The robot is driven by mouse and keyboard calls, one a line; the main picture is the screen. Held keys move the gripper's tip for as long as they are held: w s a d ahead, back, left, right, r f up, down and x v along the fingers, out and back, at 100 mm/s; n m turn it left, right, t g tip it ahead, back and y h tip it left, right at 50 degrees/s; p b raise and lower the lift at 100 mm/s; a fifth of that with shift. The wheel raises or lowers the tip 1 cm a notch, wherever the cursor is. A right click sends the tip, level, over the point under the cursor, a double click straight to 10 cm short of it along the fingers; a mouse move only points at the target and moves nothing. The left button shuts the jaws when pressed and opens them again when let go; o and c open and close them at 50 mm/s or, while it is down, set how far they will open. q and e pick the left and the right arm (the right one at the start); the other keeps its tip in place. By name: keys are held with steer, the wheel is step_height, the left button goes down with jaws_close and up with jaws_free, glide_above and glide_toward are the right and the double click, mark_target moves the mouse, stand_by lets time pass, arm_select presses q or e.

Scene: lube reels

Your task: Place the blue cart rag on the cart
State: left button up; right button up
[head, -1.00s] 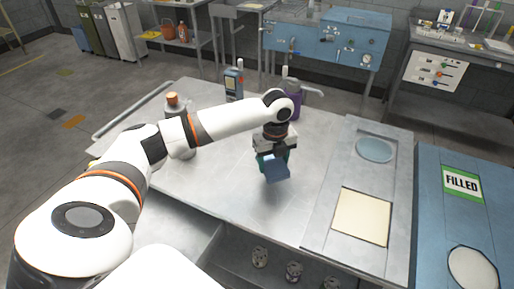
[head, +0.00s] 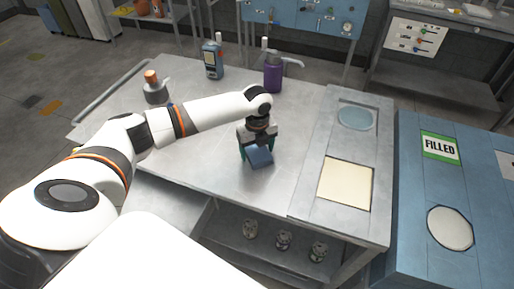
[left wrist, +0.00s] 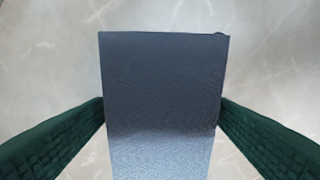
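The blue cart rag (head: 260,157), a flat blue block-like piece, is at the fingers of my left gripper (head: 257,150), over the middle of the steel cart top (head: 215,180). In the left wrist view the rag (left wrist: 162,95) spans the gap between the two dark green fingers, which touch its left and right sides. My left gripper is shut on it. Whether the rag's underside touches the cart top I cannot tell. My right gripper is not in view.
On the cart stand an orange-capped bottle (head: 154,90), a blue handheld device (head: 212,60) and a purple bottle (head: 273,75). A cream square (head: 346,184) and a pale blue disc (head: 357,117) lie at the right. A blue bench (head: 400,230) with a FILLED sign adjoins.

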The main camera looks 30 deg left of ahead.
mark_target(257, 149)
arm_select(q)
step_height(257, 149, up, 12)
steer(key=b, duration=0.2)
steer(key=shift+r, duration=0.2)
stand_by(0.3)
stand_by(0.5)
